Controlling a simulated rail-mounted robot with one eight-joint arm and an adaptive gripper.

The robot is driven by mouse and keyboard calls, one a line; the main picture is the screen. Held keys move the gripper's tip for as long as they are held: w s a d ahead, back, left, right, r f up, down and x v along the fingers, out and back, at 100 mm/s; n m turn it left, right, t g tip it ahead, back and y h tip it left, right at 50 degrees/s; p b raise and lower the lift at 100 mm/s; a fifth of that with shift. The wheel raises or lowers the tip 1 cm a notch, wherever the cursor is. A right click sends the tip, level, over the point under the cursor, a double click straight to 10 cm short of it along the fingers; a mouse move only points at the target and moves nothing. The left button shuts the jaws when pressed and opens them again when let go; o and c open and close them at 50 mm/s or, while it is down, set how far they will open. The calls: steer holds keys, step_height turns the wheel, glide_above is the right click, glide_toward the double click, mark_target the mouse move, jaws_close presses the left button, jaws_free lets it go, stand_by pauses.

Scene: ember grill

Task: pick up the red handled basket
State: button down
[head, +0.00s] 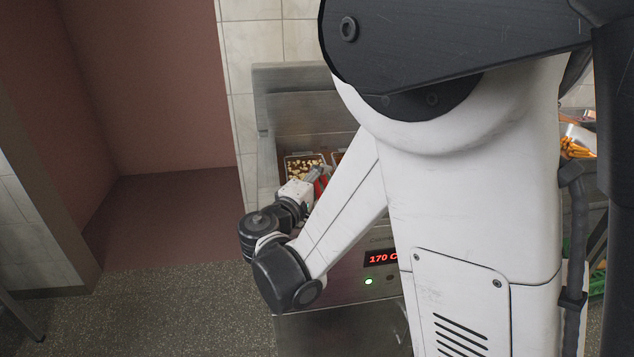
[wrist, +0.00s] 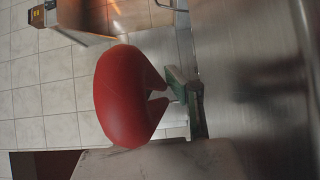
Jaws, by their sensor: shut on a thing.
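The red handled basket (head: 304,159) sits in the fryer in the head view, with pale and brown pieces of food in it. Its red handle (head: 321,184) shows in part beside my gripper (head: 317,175). My gripper is shut on the handle; the exact contact is small and partly hidden in the head view. In the wrist view the red handle (wrist: 120,95) fills the middle, close to the camera. The rest of the basket is not clear there.
A second basket (head: 338,157) stands just right of the first, mostly hidden by my arm. The fryer's front (head: 350,290) has a lit red display (head: 382,257). A steel backsplash (head: 300,100) rises behind. Open floor (head: 150,300) lies to the left.

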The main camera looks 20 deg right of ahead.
step_height(320, 180, up, 10)
steer(key=p, duration=0.2)
steer(key=shift+p, duration=0.3)
steer(key=shift+f, duration=0.1)
step_height(320, 180, up, 17)
steer(key=p, duration=1.2)
